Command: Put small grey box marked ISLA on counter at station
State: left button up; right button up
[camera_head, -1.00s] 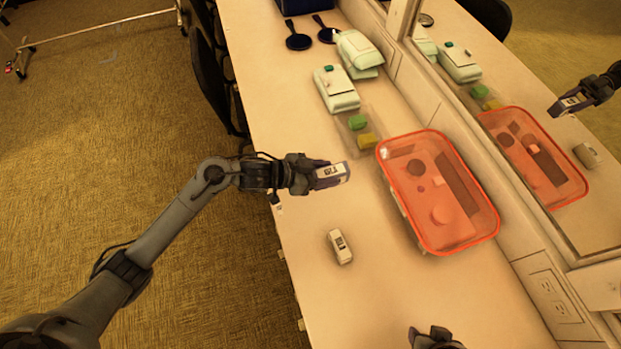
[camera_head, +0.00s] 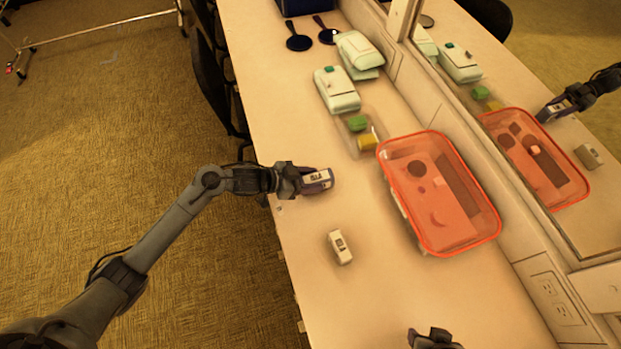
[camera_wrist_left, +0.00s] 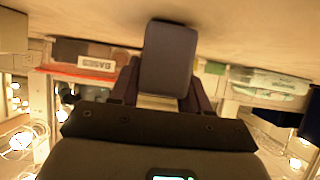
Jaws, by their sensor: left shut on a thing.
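My left gripper (camera_head: 297,181) is shut on a small box (camera_head: 318,179) with a dark blue-grey body and a white label. Its lettering is too small to read. The box is over the near left part of the counter (camera_head: 330,300); I cannot tell whether it touches the surface. In the left wrist view, the held box (camera_wrist_left: 168,58) shows a plain dark face between my fingers. A second small light-grey box (camera_head: 340,247) with a dark-lettered label stands on the counter, apart from my gripper. My right gripper (camera_head: 432,338) shows only partly at the bottom edge; its jaws are unclear.
A translucent red-orange bin (camera_head: 490,238) stands to the right, before a mirror (camera_head: 585,220). Behind are a clear tray (camera_head: 352,138) with green and yellow blocks, pale green-white packs (camera_head: 337,92) and dark hand mirrors (camera_head: 298,42). The front counter is mostly clear.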

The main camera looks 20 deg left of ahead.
pick_arm(q)
jog(key=shift+f, duration=0.1)
jog(key=shift+f, duration=0.1)
pick_arm(e)
jog(key=shift+f, duration=0.1)
pick_arm(q)
jog(key=o, duration=1.1)
pick_arm(e)
jog(key=shift+d, duration=0.15)
